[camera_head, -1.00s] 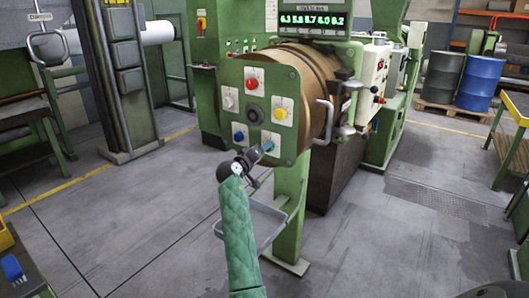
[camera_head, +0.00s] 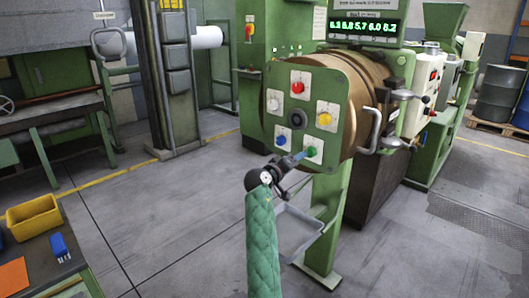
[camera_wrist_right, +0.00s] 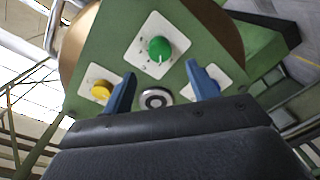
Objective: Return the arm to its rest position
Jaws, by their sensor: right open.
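My right gripper (camera_head: 298,156) is at the lower right of the green control panel (camera_head: 340,92), by the green knob (camera_head: 311,152). In the right wrist view, the two blue fingers of the gripper (camera_wrist_right: 162,88) are spread apart with nothing between them. The green knob (camera_wrist_right: 159,48) on its white plate lies beyond the fingertips; exact clearance is hard to tell. My right arm (camera_head: 262,245), in a green padded sleeve, reaches up from the bottom of the head view. My left gripper is not in view.
The panel carries a red button (camera_head: 297,87), a yellow knob (camera_head: 325,119) and a blue knob (camera_head: 281,140). A metal handle (camera_head: 370,130) juts out at its right. A yellow bin (camera_head: 34,216) and a blue item (camera_head: 59,245) sit at lower left. Floor is open left of the arm.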

